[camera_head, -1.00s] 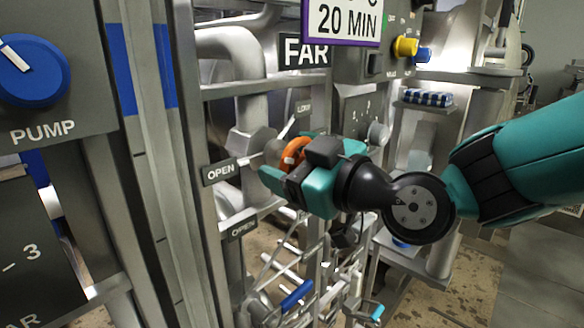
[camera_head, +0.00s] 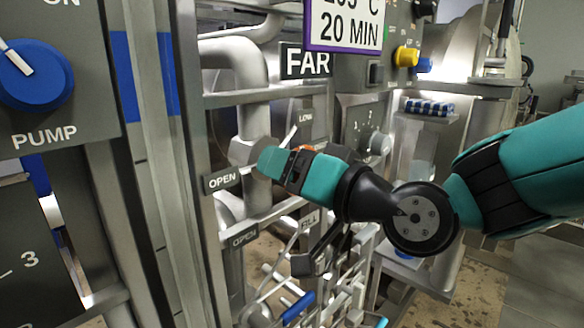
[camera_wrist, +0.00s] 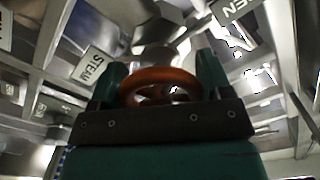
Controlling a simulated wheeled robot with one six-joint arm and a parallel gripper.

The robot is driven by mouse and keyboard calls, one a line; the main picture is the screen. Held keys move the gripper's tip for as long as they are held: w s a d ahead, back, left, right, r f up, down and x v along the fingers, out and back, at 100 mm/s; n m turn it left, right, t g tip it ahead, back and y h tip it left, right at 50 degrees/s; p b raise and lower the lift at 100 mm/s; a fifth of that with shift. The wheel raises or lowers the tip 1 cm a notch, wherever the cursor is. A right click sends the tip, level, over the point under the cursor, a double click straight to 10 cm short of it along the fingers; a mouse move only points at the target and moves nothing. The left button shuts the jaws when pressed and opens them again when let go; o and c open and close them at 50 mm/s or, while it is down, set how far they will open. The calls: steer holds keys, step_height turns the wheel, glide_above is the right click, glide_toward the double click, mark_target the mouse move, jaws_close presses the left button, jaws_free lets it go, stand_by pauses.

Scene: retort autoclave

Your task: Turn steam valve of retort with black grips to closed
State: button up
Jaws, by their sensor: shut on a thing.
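My gripper (camera_wrist: 160,90) is shut on the rim of an orange-red handwheel, the steam valve (camera_wrist: 160,77), which lies between its two teal fingers in the wrist view. A label reading STEAM (camera_wrist: 92,64) is beside the wheel there. In the head view my gripper (camera_head: 285,165) covers most of the wheel. Only a thin orange edge (camera_head: 304,148) shows above the gripper. An OPEN plate (camera_head: 222,180) is just left of the fingertips. The black grips named in the task cannot be made out.
A thick grey pipe (camera_head: 250,85) runs behind the valve within a metal frame. A FAR sign (camera_head: 306,62) hangs above. Blue-handled and white levers (camera_head: 298,308) crowd the space below. A panel with a blue PUMP knob (camera_head: 35,75) stands at left.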

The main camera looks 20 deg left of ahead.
steer(key=shift+r+m+p, duration=0.2)
steer(key=shift+m+p, duration=2.9)
steer(key=shift+m, duration=1.95)
steer(key=shift+r+m+p, duration=0.15)
steer(key=shift+m+p, duration=2.9)
steer(key=shift+m, duration=2)
steer(key=shift+s, duration=0.1)
steer(key=o, duration=0.9)
steer(key=shift+d, duration=0.1)
